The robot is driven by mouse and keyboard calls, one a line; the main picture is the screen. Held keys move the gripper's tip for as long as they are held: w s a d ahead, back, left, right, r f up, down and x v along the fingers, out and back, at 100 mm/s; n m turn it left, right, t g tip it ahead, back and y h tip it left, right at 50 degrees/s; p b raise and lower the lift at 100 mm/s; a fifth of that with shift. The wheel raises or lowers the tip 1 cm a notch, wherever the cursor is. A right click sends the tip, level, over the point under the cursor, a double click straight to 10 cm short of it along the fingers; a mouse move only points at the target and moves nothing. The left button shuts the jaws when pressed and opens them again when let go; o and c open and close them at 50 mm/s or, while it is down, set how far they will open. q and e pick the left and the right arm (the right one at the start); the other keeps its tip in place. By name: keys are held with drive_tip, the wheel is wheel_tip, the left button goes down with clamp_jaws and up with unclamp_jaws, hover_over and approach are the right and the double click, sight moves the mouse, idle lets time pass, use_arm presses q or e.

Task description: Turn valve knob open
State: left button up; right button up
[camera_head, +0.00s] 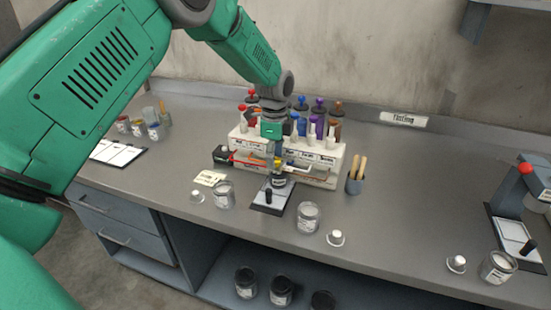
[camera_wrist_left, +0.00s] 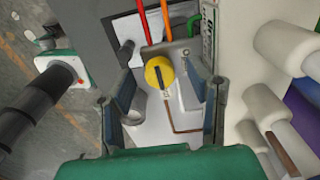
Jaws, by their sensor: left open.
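A round yellow valve knob (camera_wrist_left: 158,72) with a dark bar across it sits on a grey bracket in the left wrist view. In the head view, a small yellow spot that appears to be the knob (camera_head: 277,162) shows just below my left gripper (camera_head: 274,146). In the left wrist view, the fingers of my left gripper (camera_wrist_left: 160,88) are spread apart, one on each side of the knob, with gaps between. I cannot tell how far the fingertips are above it. My right gripper is not in view.
A white rack (camera_head: 240,145) with several coloured-top dispensers stands behind the knob. Red and orange pipes run beside the knob. The bench right of the cup is mostly clear.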

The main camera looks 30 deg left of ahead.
use_arm(q)
drive_tip(key=shift+f, duration=0.5)
drive_tip(key=shift+c, duration=0.4)
clamp_jaws()
drive_tip(key=shift+r, duration=0.1)
